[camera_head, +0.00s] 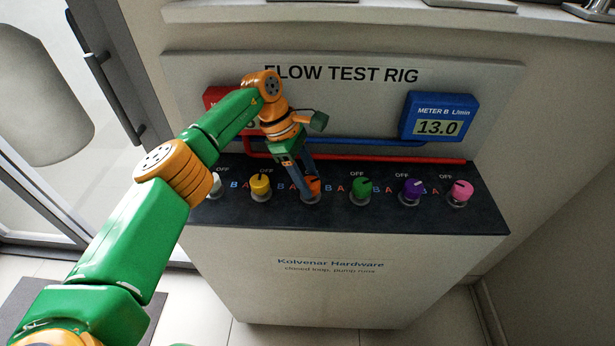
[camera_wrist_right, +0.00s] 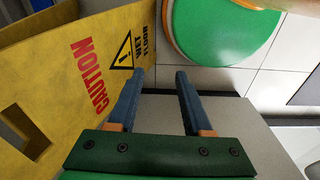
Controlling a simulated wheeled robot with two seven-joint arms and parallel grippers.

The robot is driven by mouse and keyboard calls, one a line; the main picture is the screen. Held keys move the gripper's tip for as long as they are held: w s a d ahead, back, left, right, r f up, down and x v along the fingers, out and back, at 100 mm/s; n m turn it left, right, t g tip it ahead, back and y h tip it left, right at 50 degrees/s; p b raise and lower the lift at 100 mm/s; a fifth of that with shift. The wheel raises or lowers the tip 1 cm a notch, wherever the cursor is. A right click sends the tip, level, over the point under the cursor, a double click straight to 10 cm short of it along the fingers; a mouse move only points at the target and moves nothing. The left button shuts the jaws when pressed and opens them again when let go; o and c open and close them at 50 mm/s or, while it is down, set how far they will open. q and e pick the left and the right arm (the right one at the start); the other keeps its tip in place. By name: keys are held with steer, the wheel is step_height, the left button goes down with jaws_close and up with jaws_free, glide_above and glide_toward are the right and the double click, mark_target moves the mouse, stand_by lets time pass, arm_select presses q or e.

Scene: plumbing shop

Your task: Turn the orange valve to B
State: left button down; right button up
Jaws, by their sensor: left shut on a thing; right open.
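The orange valve (camera_head: 314,186) is a knob in the row on the dark top of the flow test rig (camera_head: 340,286). My left gripper (camera_head: 306,186) reaches down onto it from above and is shut on it, hiding most of the knob and its pointer. Small A and B marks stand beside the knobs; the blue B (camera_head: 327,187) shows just right of the orange valve. My right gripper (camera_wrist_right: 158,105) is open and empty in the right wrist view, away from the rig's knobs.
White, yellow (camera_head: 260,184), green (camera_head: 362,187), purple (camera_head: 413,188) and pink (camera_head: 461,190) knobs share the row. The blue meter B (camera_head: 438,116) reads 13.0; the red meter (camera_head: 222,99) is mostly hidden. A yellow wet floor sign (camera_wrist_right: 75,80) stands close to my right gripper.

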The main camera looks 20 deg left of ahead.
arm_select(q)
steer(key=shift+c, duration=1.4)
jaws_free()
steer(key=v, duration=0.7)
